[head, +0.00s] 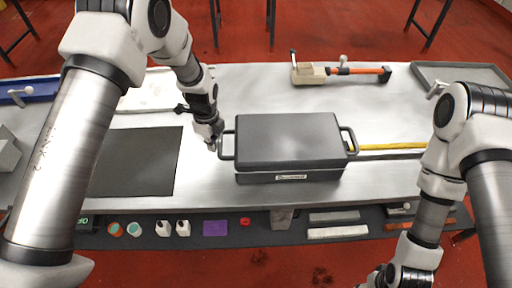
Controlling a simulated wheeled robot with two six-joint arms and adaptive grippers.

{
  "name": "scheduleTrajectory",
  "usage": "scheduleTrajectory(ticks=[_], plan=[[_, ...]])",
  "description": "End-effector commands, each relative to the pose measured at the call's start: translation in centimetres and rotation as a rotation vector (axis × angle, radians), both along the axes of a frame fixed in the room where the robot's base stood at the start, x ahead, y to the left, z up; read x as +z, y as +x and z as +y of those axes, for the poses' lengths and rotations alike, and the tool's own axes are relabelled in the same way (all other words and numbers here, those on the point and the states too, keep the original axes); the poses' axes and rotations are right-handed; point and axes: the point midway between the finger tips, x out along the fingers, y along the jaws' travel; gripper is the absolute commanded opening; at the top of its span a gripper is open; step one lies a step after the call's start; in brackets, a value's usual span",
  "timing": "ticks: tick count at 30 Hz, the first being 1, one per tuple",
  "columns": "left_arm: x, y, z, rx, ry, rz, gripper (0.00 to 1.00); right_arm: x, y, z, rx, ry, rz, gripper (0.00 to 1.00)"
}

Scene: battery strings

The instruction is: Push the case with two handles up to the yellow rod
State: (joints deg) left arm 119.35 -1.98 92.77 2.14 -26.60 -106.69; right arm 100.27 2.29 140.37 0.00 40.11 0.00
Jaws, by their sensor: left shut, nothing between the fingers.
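The case with two handles (290,141) is a dark grey box lying flat on the metal table, with one handle on its left end and one on its right. The yellow rod (392,146) lies on the table to the right of the case. Its left end reaches the right handle or passes behind it; I cannot tell if they touch. My left gripper (214,145) is shut and empty, right beside the left handle; contact is unclear. My right arm comes in from the right and its fingers are below the picture's edge.
A black mat (137,161) lies left of the case. A tool with an orange-red shaft (342,72) lies at the back. A grey tray (462,75) is at the back right, a blue bin (30,92) at the far left. A lower front shelf (270,233) holds small parts.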

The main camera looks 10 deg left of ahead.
Motion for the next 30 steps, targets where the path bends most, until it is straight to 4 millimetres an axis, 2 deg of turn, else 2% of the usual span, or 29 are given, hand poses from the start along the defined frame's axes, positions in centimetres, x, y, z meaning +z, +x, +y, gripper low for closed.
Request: scheduleTrajectory(ticks=[12,30], plan=[[0.0,0.3,-1.2,0.0,0.0,-0.001,0.0,0.2,0.0,0.0,0.0,0.0,0.0,0.51],[0.0,0.4,-1.6,0.001,0.0,-0.001,0.0,0.3,0.0,0.0,0.0,0.0,0.0,0.51]])
